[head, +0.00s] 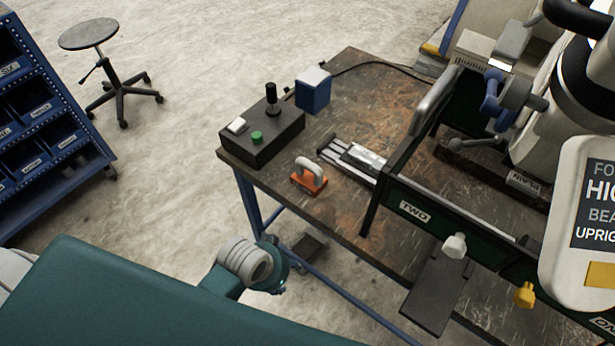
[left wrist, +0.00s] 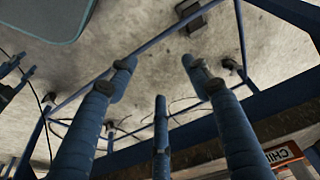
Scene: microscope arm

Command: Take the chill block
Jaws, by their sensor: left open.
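The chill block (head: 308,177) is a small orange block with a pale grey arched handle. It stands upright on the worktable near its left front edge. In the left wrist view the block (left wrist: 283,155) shows at the lower right, with part of a "CHILL" label. My left gripper (head: 272,268) is in front of and below the table edge in the head view, apart from the block. Its fingers hardly show there. In the left wrist view the fingers of the left gripper (left wrist: 158,82) are spread, with nothing between them. My right gripper is out of view.
A black control box (head: 262,138) with a joystick and a blue box (head: 313,89) stand behind the block. Metal rails (head: 350,157) and a green frame marked "TWO" (head: 414,208) lie to its right. The worktable (head: 335,205) has a blue frame underneath. A stool (head: 88,35) stands far left.

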